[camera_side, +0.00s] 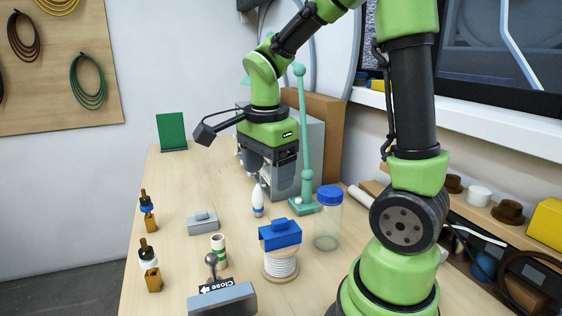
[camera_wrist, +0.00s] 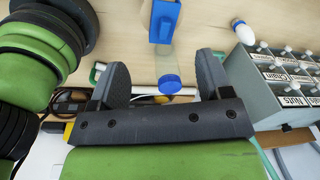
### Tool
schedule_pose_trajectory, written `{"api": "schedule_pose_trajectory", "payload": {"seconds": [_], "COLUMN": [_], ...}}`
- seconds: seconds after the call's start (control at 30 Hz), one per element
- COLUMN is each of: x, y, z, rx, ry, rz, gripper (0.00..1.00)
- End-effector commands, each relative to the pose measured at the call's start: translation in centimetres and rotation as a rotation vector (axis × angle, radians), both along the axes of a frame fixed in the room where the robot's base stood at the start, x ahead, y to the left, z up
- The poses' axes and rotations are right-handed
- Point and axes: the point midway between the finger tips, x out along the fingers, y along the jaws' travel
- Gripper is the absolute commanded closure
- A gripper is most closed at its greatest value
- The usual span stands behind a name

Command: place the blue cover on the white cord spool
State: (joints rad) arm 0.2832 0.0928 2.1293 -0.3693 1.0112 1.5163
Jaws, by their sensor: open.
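The blue cover (camera_side: 279,237) is a blue block with a raised handle. In the side view it appears to rest on top of the white cord spool (camera_side: 281,264), whose wound cord and wooden lower flange show below it. In the wrist view the blue cover (camera_wrist: 164,22) is at the top middle, and it hides most of the spool. My gripper (camera_side: 266,182) is open and empty. It is above the table, behind the cover and apart from it. In the wrist view its two dark fingers (camera_wrist: 162,65) are spread wide with nothing held.
A clear jar with a blue lid (camera_side: 329,195) stands right of the spool. A white-and-blue bulb (camera_side: 258,201) is near my gripper. A green lamp stand (camera_side: 304,150) and grey drawer cabinet (camera_wrist: 270,80) are close by. A grey block with a lever (camera_side: 222,299) is at the front.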

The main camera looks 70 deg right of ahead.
Motion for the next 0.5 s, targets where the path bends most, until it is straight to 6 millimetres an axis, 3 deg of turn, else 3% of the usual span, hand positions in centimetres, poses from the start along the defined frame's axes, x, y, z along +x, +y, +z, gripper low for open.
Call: {"api": "schedule_pose_trajectory", "payload": {"seconds": [0.1,0.3,0.5], "x": [-1.5,-5.0,-7.3], "y": [3.4,8.0,10.1], "z": [3.2,6.4,7.4], "rx": [-0.014,-0.148,-0.301], "ry": [-0.144,-0.37,-0.502], "rz": [0.422,1.12,1.516], "gripper": [0.28,0.28,0.28]}}
